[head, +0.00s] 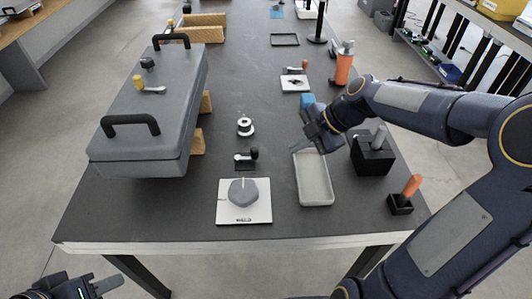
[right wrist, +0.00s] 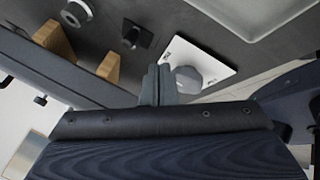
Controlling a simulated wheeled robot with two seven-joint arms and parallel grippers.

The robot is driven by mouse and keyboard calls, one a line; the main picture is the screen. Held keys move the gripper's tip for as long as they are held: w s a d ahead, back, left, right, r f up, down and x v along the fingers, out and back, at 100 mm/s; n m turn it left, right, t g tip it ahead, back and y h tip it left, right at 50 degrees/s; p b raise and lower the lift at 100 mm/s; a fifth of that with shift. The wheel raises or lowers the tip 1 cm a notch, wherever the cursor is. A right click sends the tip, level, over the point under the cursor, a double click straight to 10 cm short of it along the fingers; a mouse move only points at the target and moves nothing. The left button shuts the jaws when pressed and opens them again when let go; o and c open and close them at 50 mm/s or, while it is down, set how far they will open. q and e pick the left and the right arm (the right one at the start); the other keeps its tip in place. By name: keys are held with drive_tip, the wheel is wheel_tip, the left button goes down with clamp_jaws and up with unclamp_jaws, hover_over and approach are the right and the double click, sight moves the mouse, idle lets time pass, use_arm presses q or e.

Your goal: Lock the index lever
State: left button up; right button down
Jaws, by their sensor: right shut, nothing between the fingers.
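I cannot tell for sure which part is the index lever. A small lever with a yellow-orange knob (head: 150,88) is on top of the grey chassis box (head: 160,108). An orange-handled lever (head: 297,70) stands by a white plate (head: 295,85) farther back. A dark grey knob (head: 243,192) sits on a white plate (head: 262,213) near the front edge; it also shows in the right wrist view (right wrist: 187,78). My right gripper (head: 306,140) is shut and empty above the grey tray's far end. My left gripper (head: 112,284) is low at bottom left, mostly out of frame.
A grey tray (head: 314,198) lies right of the plate. A black block with a peg (head: 372,158) and an orange-handled tool in a black holder (head: 402,203) stand at right. A small black fixture (head: 246,164) and a ring-shaped spool (head: 244,130) stand mid-table. Bare tabletop lies around them.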

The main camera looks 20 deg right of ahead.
sight(254, 153)
drive_tip(key=x, duration=1)
drive_tip(key=shift+s, duration=0.1)
drive_tip(key=shift+w+a+p, duration=0.25)
drive_tip(key=shift+w, duration=0.4)
drive_tip(key=shift+w+a+p, duration=0.2)
drive_tip(key=shift+w+p, duration=0.05)
drive_tip(key=shift+w, duration=0.4)
drive_tip(key=shift+w+a+p, duration=0.25)
drive_tip(key=shift+w, duration=0.4)
